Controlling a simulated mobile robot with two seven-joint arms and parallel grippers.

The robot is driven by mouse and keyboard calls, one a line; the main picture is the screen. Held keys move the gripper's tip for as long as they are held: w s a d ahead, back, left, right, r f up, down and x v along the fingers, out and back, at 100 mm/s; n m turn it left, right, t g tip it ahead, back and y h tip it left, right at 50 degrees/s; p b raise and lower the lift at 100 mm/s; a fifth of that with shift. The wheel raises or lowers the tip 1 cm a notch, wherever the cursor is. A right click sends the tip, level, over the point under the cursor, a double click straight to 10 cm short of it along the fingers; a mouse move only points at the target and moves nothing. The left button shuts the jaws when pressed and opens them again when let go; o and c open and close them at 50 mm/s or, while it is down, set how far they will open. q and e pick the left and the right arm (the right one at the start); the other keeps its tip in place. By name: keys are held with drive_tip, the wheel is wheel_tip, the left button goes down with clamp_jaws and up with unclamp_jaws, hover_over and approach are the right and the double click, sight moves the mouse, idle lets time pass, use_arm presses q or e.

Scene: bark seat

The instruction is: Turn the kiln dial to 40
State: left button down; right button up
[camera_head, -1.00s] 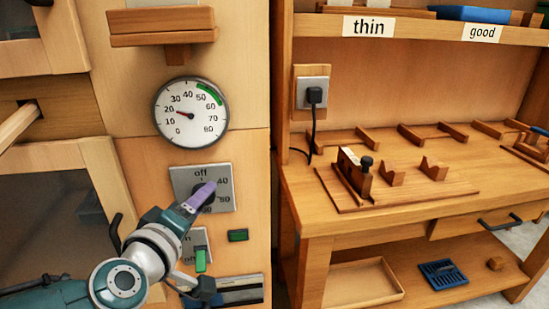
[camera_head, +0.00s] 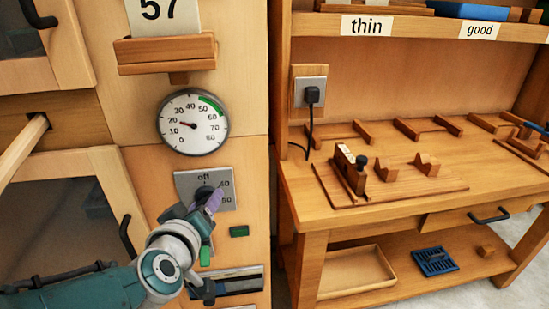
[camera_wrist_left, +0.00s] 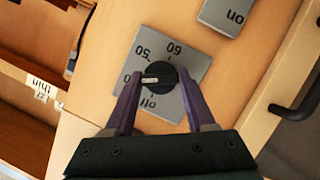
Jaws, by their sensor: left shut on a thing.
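The kiln dial is a black knob (camera_wrist_left: 160,75) on a grey plate (camera_head: 188,181) with the marks off, 40, 50 and 60. In the left wrist view the knob's white pointer line points left at a mark whose visible digit is 0, between off and 50; a finger partly covers this mark. My left gripper (camera_head: 211,199) has its purple fingers on both sides of the knob and is shut on it. In the head view the gripper hides most of the knob. My right gripper is not in view.
A round gauge (camera_head: 193,122) above the dial has its needle near 20. A card reading 57 (camera_head: 162,10) stands on a small shelf. A wooden workbench (camera_head: 400,215) stands to the right.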

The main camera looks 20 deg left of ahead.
use_arm(q)
drive_tip(key=shift+c, duration=1.2)
unclamp_jaws()
drive_tip(key=p+v, duration=0.5)
drive_tip(key=v, duration=0.5)
drive_tip(key=shift+p, duration=0.35)
drive_tip(key=shift+w+r, duration=0.1)
